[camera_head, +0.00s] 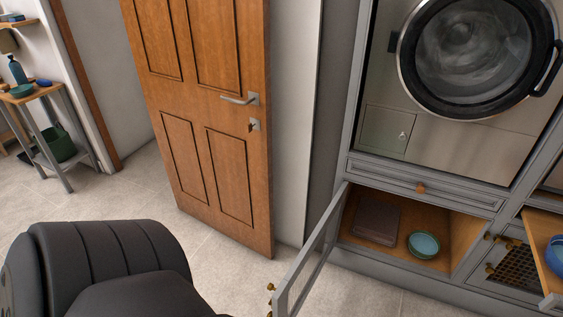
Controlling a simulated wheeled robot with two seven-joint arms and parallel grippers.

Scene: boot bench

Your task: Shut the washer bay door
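The washer (478,50) stands in a grey cabinet at the upper right, and its round glass door looks shut. Below it is a drawer front with a wooden knob. Under that is an open bay (455,225) with a wooden floor. A grey framed door (305,268) with a see-through panel, hinged at the bay's left side, stands swung open toward me. Small brass knobs (270,287) show at its near edge, and its lower part is cut off by the picture's edge. Neither of my grippers is in view.
Inside the bay lie a brown flat box (376,222) and a teal bowl (424,245), both behind the opening. A pulled-out wooden tray or drawer (552,258) with a blue item is at the right. A wooden room door (205,110) stands ajar. Tiled floor lies clear between.

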